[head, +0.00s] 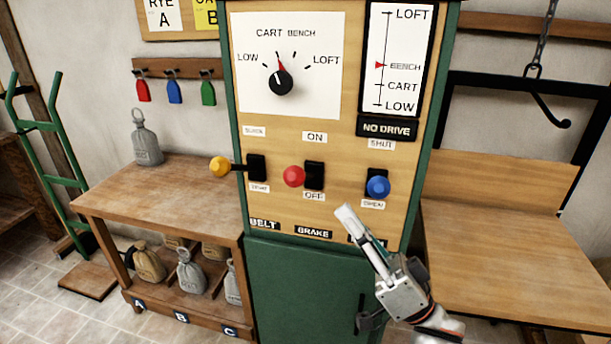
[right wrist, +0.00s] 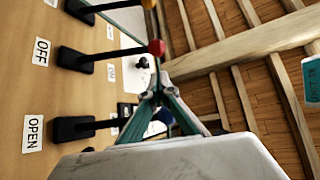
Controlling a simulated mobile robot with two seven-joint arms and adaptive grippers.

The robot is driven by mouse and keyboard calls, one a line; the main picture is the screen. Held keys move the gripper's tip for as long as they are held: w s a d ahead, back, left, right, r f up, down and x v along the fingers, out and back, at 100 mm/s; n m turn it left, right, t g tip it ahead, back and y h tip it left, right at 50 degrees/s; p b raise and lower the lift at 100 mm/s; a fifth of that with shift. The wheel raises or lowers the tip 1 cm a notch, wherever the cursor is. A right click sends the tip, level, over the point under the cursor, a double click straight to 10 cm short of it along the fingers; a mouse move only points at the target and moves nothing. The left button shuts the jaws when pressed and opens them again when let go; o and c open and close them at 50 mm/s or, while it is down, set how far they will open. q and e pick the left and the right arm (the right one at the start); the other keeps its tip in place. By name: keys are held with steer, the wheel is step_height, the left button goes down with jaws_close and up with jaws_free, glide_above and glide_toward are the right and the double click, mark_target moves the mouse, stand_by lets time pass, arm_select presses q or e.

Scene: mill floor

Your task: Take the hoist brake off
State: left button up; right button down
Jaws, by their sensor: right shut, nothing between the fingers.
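The brake lever has a red knob (head: 293,177) and a black base between an ON label (head: 314,137) above and an OFF label (head: 314,196) below. A BRAKE plate (head: 313,232) is under it. The lever sticks out from the panel; I cannot tell which label it is set to. My right gripper (head: 345,212) is shut and empty, below and right of the red knob, apart from it. In the right wrist view the red knob (right wrist: 157,47) is just beyond the closed fingertips (right wrist: 157,93). My left gripper is not in view.
A yellow-knobbed belt lever (head: 220,167) is left of the brake; a blue-knobbed lever (head: 378,187) is right, close to my gripper. A dial (head: 281,82) and a height scale (head: 398,60), its red pointer at BENCH, are above. Wooden benches flank the green cabinet (head: 300,290).

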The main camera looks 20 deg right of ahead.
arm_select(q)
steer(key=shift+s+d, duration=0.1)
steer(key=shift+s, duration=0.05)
arm_select(e)
steer(key=shift+d, duration=0.1)
arm_select(q)
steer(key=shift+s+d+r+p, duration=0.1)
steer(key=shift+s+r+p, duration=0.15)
steer(key=shift+p, duration=0.5)
arm_select(e)
steer(key=x, duration=1)
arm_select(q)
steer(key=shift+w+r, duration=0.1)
arm_select(e)
steer(key=shift+f, duration=0.15)
